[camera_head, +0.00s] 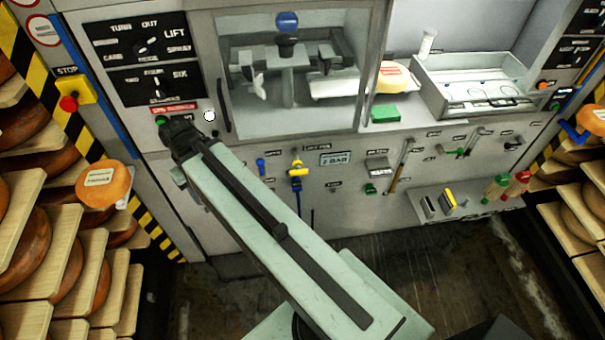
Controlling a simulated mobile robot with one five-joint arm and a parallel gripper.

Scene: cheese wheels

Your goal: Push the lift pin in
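My pale green arm reaches up from the lower middle to the grey panel at the left. My gripper (174,128) is the dark end of the arm, in front of the panel just below a red label (174,107). Its fingers are too dark and small to tell open from shut. A black plate lettered LIFT (141,40) is above it. A small round white knob (209,116) is on the panel just right of my gripper. A green spot (162,120) shows at the gripper's upper left. I cannot tell which of these is the lift pin; the gripper may hide it.
A red stop button (69,103) on a yellow box is at the left. Shelves of cheese wheels (103,184) stand at both sides. A glazed cabinet (290,75) with a black handle is right of my gripper. Tools, including a hammer (401,165), hang below. Dark floor is open at the bottom.

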